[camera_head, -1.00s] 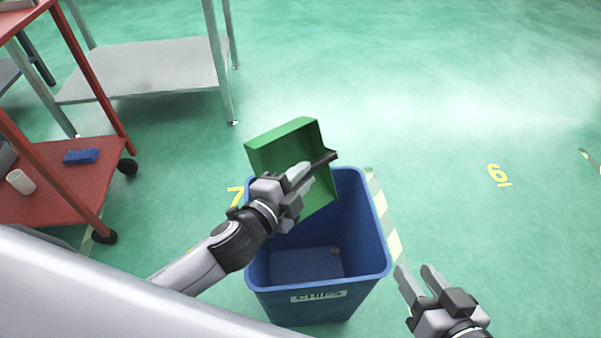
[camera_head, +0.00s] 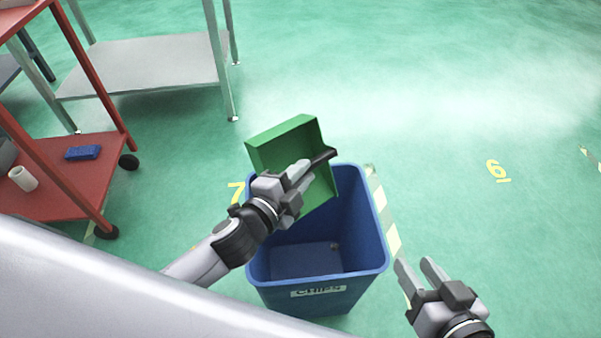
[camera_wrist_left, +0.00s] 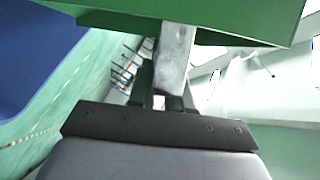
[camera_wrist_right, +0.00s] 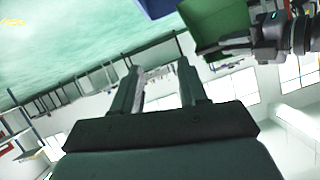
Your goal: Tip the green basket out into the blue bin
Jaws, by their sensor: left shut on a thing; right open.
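The green basket (camera_head: 286,146) is held tilted on its side over the back left of the blue bin (camera_head: 372,262). My left gripper (camera_head: 312,166) is shut on the basket at its dark handle (camera_head: 322,157). In the left wrist view the green basket (camera_wrist_left: 230,18) spans the top, with the blue bin (camera_wrist_left: 35,50) at the upper left. A small dark piece (camera_head: 334,247) lies inside the bin, whose front label reads CHIPS. My right gripper (camera_head: 418,270) is open and empty, right of the bin. The right wrist view also shows the basket (camera_wrist_right: 212,22).
A red cart (camera_head: 75,180) with a blue brush-like object (camera_head: 82,153) and a white cylinder (camera_head: 23,178) stands at the left. A grey metal shelf (camera_head: 150,65) stands behind it. The green floor to the right is clear, with yellow markings (camera_head: 497,170).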

